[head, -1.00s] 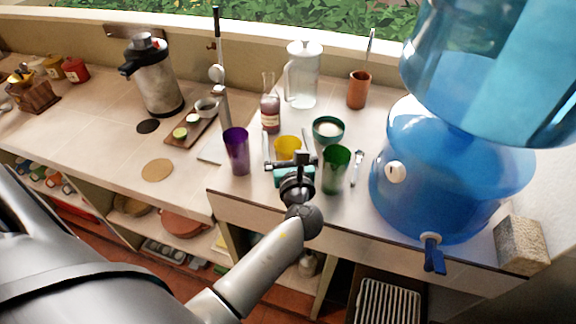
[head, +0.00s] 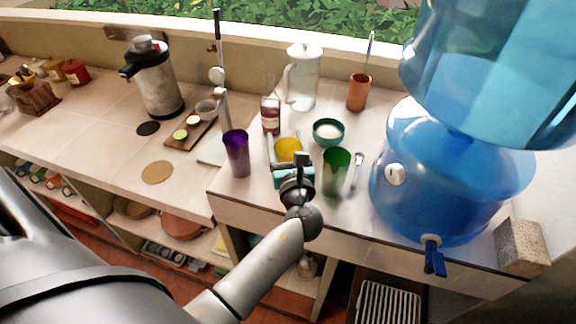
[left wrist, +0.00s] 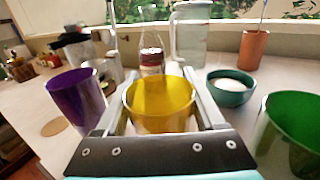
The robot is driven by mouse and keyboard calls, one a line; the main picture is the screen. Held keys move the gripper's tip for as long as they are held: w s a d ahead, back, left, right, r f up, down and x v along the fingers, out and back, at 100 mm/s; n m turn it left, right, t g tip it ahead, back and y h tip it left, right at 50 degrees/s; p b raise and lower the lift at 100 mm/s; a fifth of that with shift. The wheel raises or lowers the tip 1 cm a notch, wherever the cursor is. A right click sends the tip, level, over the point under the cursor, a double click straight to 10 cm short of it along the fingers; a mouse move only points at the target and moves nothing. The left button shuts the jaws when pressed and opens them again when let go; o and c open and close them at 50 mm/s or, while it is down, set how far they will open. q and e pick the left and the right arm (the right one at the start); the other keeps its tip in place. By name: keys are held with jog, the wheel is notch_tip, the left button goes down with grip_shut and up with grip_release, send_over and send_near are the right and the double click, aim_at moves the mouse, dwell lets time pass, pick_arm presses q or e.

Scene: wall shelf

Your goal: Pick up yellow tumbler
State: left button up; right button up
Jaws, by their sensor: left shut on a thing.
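The yellow tumbler (head: 288,146) stands near the front of the counter, between a purple tumbler (head: 236,154) and a green tumbler (head: 337,172). My left gripper (head: 287,152) is at the yellow tumbler. In the left wrist view, the yellow tumbler (left wrist: 160,104) sits between the two fingers, one on each side, and the gripper is shut on it. Its lower part is hidden by the gripper body. The purple tumbler (left wrist: 76,100) is left of the fingers and the green tumbler (left wrist: 292,130) is right. My right gripper is not in view.
A teal bowl (head: 328,132) is close behind on the right. A bottle (head: 270,115), a glass pitcher (head: 303,78) and a terracotta cup (head: 358,92) stand farther back. A large blue water dispenser (head: 450,180) fills the right side. The counter's left part has free room.

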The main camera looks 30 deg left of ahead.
pick_arm(q)
grip_shut()
jog(key=shift+r, duration=0.15)
